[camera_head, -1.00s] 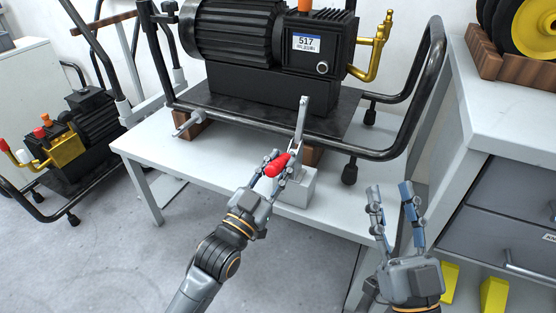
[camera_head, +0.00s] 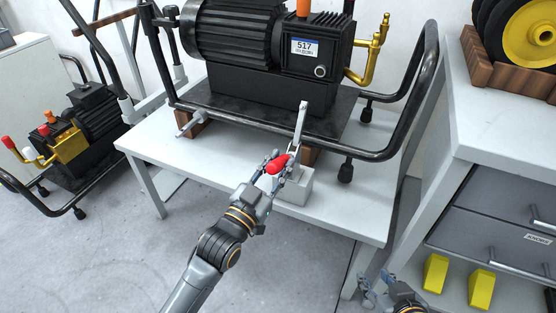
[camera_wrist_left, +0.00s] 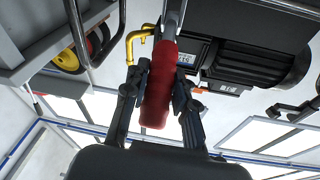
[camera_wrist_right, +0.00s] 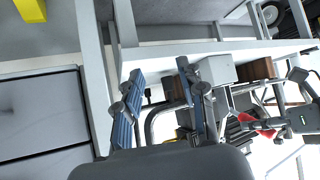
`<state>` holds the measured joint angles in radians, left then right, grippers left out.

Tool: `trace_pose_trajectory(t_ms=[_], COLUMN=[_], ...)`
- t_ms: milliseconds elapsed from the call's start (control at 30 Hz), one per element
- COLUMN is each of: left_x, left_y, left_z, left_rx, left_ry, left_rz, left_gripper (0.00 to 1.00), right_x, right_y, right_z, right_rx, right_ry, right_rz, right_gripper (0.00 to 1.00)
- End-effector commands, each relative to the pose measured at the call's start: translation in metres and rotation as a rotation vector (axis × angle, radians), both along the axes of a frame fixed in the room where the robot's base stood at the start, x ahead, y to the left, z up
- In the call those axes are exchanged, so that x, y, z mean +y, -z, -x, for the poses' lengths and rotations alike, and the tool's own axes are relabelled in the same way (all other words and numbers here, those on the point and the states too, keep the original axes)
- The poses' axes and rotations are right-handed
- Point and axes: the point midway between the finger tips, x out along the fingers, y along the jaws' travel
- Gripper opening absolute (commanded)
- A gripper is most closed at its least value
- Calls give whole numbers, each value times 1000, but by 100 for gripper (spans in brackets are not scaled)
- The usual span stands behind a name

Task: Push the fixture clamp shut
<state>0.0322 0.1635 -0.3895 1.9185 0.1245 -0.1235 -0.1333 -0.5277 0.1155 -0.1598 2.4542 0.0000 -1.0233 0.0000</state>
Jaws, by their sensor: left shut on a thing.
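The fixture clamp stands at the front of the white table. It has a grey block base (camera_head: 297,186), an upright metal bar (camera_head: 301,120) and a red handle (camera_head: 278,164). My left gripper (camera_head: 276,168) is shut on the red handle. In the left wrist view the red handle (camera_wrist_left: 158,85) lies between both fingers. My right gripper (camera_head: 378,284) is low at the bottom edge, apart from the clamp. In the right wrist view its fingers (camera_wrist_right: 160,90) are spread with nothing between them. The clamp base (camera_wrist_right: 215,70) shows beyond them.
A black pump (camera_head: 270,60) labelled 517 sits in a tubular frame (camera_head: 400,140) behind the clamp. A grey drawer cabinet (camera_head: 500,215) stands at the right, with yellow blocks (camera_head: 436,272) below. The white table (camera_head: 225,165) is clear left of the clamp.

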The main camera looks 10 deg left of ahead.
Motion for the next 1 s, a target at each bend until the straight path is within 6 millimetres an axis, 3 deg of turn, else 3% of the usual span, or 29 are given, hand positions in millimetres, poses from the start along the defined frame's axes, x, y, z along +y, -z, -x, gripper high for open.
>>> trace_pose_trajectory(t_ms=[300,433,800,1000], left_x=[-1,-1,-2,-2], left_y=[-11,-15,-18,-16], left_z=[-2,-4,-7,-7], left_rx=[47,81,147,161], left_ry=[0,0,-1,0], left_rz=[-15,-25,-47,-53], left_gripper=[0,0,0,0], right_x=[-25,-32,-32,-32], right_y=[50,77,142,158], right_z=[70,92,97,99], right_rx=[421,566,635,639], right_ry=[31,38,33,31], right_rz=[89,117,127,128], right_gripper=[40,40,40,40])
